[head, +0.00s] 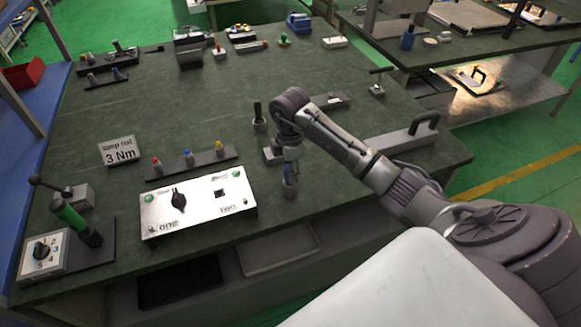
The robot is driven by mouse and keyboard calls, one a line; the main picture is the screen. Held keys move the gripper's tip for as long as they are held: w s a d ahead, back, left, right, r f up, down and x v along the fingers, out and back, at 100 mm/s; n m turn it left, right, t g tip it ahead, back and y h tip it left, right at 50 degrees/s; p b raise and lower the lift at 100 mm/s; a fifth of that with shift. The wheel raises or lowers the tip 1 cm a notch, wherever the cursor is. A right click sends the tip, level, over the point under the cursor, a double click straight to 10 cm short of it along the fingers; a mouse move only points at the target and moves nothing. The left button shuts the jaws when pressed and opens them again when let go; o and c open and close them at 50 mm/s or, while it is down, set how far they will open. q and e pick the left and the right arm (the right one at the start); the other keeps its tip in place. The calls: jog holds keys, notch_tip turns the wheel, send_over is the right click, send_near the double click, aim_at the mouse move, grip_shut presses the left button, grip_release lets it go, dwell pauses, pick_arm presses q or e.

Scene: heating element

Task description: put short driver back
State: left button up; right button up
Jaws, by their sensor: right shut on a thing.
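My right gripper (290,180) points straight down over the front part of the green workbench (330,180), just right of the white control panel (230,203). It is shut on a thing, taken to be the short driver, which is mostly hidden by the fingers. A grey block (271,156) lies just behind and left of the gripper, partly covered by it. A black-handled tool (257,112) stands upright in a small base behind that. My left gripper is not in view.
A rack with red, blue and yellow-topped pieces (200,160) stands behind the panel. A sign reading 3 Nm (119,151) is at left. A grey box with a black handle (405,138) lies right, behind my arm.

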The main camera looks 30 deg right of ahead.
jog(key=shift+f, duration=0.2)
jog(key=o, duration=1.2)
jog(key=shift+r, duration=0.1)
jog(key=shift+r, duration=0.25)
notch_tip(320, 180, up, 6)
jog(key=shift+w+r+b, duration=0.1)
jog(key=shift+b, duration=0.9)
notch_tip(320, 180, up, 6)
jog(key=shift+f+p, duration=0.2)
jog(key=shift+p, duration=0.2)
